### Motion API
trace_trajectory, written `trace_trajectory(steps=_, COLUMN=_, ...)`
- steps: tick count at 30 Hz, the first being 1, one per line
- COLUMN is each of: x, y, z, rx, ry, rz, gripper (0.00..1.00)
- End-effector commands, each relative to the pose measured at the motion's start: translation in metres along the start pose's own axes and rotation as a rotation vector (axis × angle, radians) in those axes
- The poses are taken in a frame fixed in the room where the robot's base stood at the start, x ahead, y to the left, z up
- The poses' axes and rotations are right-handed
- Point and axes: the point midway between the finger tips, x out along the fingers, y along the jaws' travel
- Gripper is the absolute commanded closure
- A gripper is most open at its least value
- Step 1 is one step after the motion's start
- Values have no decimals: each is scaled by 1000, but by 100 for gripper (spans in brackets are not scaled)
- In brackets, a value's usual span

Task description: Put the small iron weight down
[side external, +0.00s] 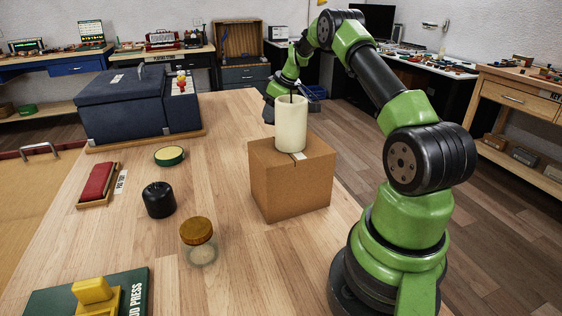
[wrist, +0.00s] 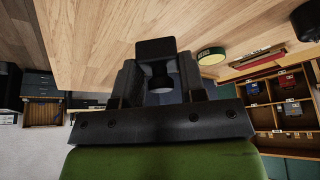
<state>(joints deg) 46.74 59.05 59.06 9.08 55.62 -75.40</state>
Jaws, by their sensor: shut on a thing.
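My gripper (side external: 270,106) hangs in the side view just behind and left of the pale cylinder, which partly hides it. In the wrist view my gripper (wrist: 158,84) is shut on a small dark thing (wrist: 156,48) with a flat square end, which I take for the small iron weight. It sits between the two black fingers. In the side view I cannot make the held weight out. From these views I cannot tell how high it is above the tabletop (side external: 225,130).
The pale cylinder (side external: 291,128) stands on a cardboard box (side external: 285,185) close to my gripper. A blue case (side external: 120,105), green tin (side external: 169,156), black knobbed object (side external: 159,200), red-topped block (side external: 98,184) and jar (side external: 199,240) stand leftward. Bare wood lies between tin and box.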

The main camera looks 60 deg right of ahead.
Motion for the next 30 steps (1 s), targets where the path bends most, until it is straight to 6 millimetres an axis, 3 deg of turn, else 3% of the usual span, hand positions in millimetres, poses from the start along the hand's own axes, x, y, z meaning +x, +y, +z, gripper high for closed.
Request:
trace_trajectory(steps=3, x=11, y=11, z=20, rx=4, ry=-1, rz=3, gripper=93)
trace_trajectory(steps=12, x=57, y=14, z=46, rx=3, ry=-2, rz=5, gripper=93)
trace_trajectory(steps=24, x=103, y=15, z=66, rx=2, ry=-2, rz=8, gripper=93)
trace_trajectory(steps=30, x=106, y=15, z=67, rx=0, ry=0, rz=10, gripper=93)
